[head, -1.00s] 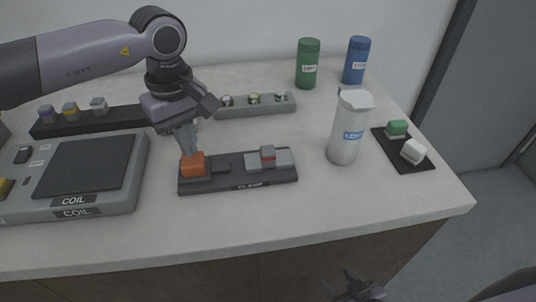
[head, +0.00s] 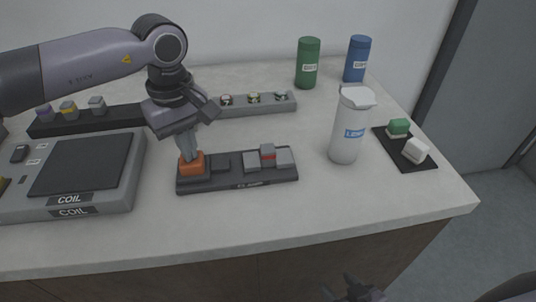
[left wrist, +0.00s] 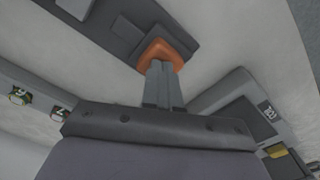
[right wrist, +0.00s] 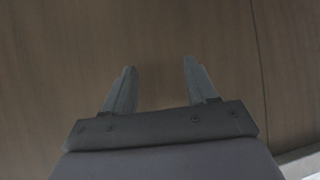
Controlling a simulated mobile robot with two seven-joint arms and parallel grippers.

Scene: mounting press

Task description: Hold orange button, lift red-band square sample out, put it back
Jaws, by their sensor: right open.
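The clamp unit (head: 222,184) is a dark low base near the front of the counter. Its orange button (head: 191,168) is at its left end; it also shows in the left wrist view (left wrist: 165,50). The red-band square sample (head: 267,152) stands upright between two grey blocks on the base's right half. My left gripper (head: 187,157) points down with its fingers together, tips at the orange button and appearing to touch it. My right gripper (head: 356,292) is open and empty, low in front of the counter; in the right wrist view its fingers (right wrist: 158,82) are apart.
The white lidded bottle (head: 350,125) stands right of the clamp unit. Green (head: 308,62) and blue (head: 356,60) bottles stand behind. A dark mat (head: 412,162) holds two blocks at right. A coil unit (head: 130,185) lies left. The counter front is clear.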

